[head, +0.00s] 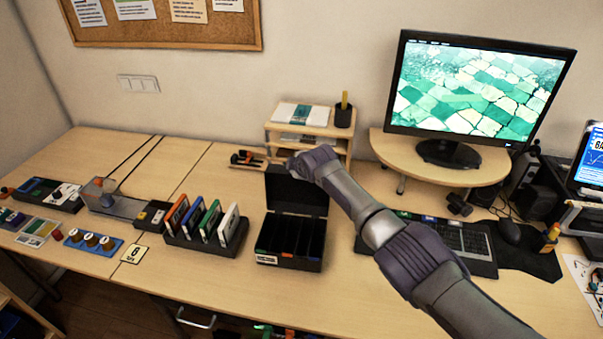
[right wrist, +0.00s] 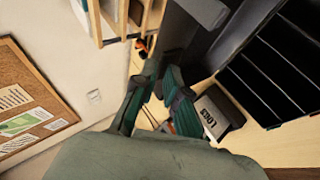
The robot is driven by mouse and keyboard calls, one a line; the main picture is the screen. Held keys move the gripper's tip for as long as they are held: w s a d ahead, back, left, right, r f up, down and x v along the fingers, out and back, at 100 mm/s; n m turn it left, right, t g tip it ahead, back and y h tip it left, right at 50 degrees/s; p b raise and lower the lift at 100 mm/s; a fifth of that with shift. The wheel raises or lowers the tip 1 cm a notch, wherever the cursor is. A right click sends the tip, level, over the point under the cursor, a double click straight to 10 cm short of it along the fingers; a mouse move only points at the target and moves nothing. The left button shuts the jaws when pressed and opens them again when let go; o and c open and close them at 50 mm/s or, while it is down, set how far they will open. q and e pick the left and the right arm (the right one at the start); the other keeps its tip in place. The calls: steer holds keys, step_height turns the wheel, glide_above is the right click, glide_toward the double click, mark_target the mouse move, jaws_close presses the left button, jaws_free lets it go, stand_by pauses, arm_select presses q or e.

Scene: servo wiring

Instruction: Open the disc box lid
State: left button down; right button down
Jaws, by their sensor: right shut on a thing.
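The black disc box (head: 288,262) stands on the desk in the middle of the head view, with a white label on its front. Its lid (head: 305,195) is raised roughly upright at the back, and the dark slotted inside is exposed. My right gripper (head: 296,165) is at the lid's upper left edge and is shut on it; the fingertips are hard to make out. The right wrist view shows my right gripper (right wrist: 152,98) beside the dark lid (right wrist: 205,50), with the box's slots at upper right. My left gripper is not in view.
A black rack (head: 207,249) of coloured cases stands close to the left of the box. A wooden shelf (head: 308,130) with a pen cup stands behind the lid. A keyboard (head: 462,240) and monitor (head: 478,95) are to the right. The desk in front of the box is clear.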

steer(key=shift+d+f+g, duration=0.2)
steer(key=shift+f+g, duration=0.1)
steer(key=shift+f, duration=0.35)
steer(key=c, duration=1.3)
jaws_free()
steer(key=shift+w, duration=0.3)
steer(key=shift+s+r, duration=0.1)
steer(key=shift+r, duration=0.25)
steer(key=v, duration=1.1)
steer(key=shift+s, duration=0.4)
